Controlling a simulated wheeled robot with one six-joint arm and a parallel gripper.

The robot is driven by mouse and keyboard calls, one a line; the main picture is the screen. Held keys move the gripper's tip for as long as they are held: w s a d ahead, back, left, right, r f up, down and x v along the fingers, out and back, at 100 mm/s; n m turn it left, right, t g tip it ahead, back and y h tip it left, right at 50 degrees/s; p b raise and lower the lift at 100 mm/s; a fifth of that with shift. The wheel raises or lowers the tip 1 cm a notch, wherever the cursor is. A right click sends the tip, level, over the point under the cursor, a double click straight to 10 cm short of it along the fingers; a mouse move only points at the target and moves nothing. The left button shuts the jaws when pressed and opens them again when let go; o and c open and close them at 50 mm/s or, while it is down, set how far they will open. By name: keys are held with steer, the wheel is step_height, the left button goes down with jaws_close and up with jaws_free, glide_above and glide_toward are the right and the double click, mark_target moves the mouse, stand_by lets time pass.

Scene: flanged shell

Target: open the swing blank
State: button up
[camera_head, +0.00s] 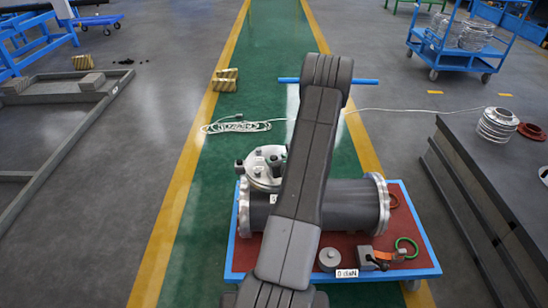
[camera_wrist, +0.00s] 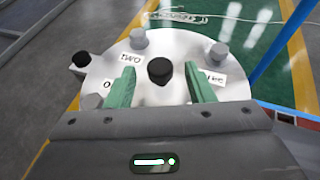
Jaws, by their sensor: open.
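The swing blank is a round silver plate (camera_head: 258,176) on the left end of a dark flanged shell (camera_head: 350,205). In the wrist view the plate (camera_wrist: 185,45) fills the middle and carries grey bolt heads, white labels, one reading "TWO", and a black knob (camera_wrist: 160,70). Another black-capped part (camera_wrist: 80,61) is at its left edge. My gripper (camera_wrist: 160,88) is open, its green fingers apart on either side of the black knob. I cannot tell whether they touch it. In the head view my arm hides the gripper and part of the shell.
The shell lies on a red-topped blue cart (camera_head: 420,262) with a grey round block (camera_head: 330,259), a green ring (camera_head: 406,247) and an orange strap (camera_head: 384,255). A dark bench (camera_head: 500,180) stands at right. A white cable coil (camera_head: 238,127) lies on the green floor behind.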

mark_target(275, 158)
steer(key=shift+x, duration=1.75)
jaws_close()
